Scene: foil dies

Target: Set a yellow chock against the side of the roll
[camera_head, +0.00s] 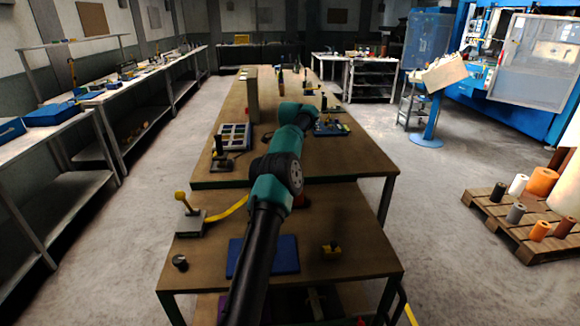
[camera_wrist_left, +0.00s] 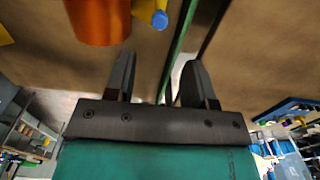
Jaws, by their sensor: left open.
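A copper-orange roll (camera_wrist_left: 98,20) stands on the brown surface at the top of the left wrist view. In the head view only a small orange-red bit shows beside my arm. A yellow piece (camera_wrist_left: 148,8) lies close to the roll, with a blue round end (camera_wrist_left: 160,20) by it; I cannot tell whether they touch. My right gripper is not in view.
The near table holds a blue mat (camera_head: 284,254), a yellow-handled lever on a grey base (camera_head: 190,222), a yellow strip (camera_head: 232,208) and a dark round knob (camera_head: 180,262). The farther table carries a tray (camera_head: 234,137). A pallet with several rolls (camera_head: 500,222) stands right.

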